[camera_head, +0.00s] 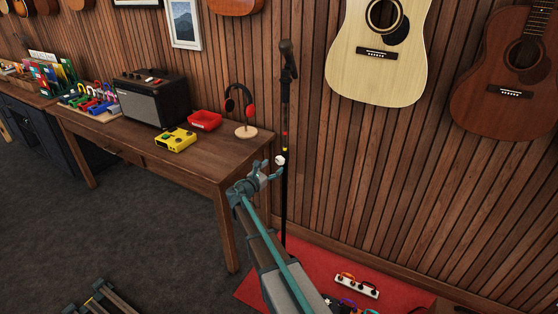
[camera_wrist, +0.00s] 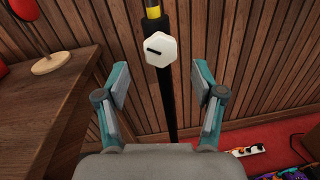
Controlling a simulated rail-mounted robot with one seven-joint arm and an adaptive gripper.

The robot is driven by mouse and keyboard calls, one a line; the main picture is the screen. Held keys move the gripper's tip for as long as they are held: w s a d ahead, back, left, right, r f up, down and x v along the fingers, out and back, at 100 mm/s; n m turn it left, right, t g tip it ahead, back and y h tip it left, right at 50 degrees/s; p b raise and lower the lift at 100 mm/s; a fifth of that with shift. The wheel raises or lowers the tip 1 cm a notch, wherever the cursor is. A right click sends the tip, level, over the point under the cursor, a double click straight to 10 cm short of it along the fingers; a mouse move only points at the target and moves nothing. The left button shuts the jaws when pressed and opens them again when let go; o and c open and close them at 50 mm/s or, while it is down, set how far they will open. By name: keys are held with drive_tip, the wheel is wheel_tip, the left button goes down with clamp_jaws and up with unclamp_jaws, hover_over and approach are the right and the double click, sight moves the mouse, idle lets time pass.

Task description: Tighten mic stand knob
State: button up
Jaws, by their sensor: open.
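The mic stand (camera_head: 285,110) is a black upright pole with a microphone at its top, standing beside the table near the slatted wall. Its white faceted knob (camera_head: 280,160) sits on the pole below a yellow and a red band. In the wrist view the knob (camera_wrist: 160,51) shows a short black line, slanting slightly. My gripper (camera_head: 266,172) is in front of the stand, close to the knob. In the wrist view my gripper (camera_wrist: 160,92) is open and empty, its teal-and-grey fingers on either side of the pole's line, with the knob ahead of the fingertips. No contact shows.
The wooden table (camera_head: 150,140) stands close on the left, with a headphone stand (camera_head: 244,132), red tray (camera_head: 205,120), yellow pedal (camera_head: 176,140) and amplifier (camera_head: 153,98). Guitars hang on the wall at right.

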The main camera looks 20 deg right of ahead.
sight(279, 162)
drive_tip(key=shift+p+x, duration=0.65)
drive_tip(key=shift+x, duration=2.05)
drive_tip(key=shift+c, duration=0.2)
drive_tip(key=c, duration=1.1)
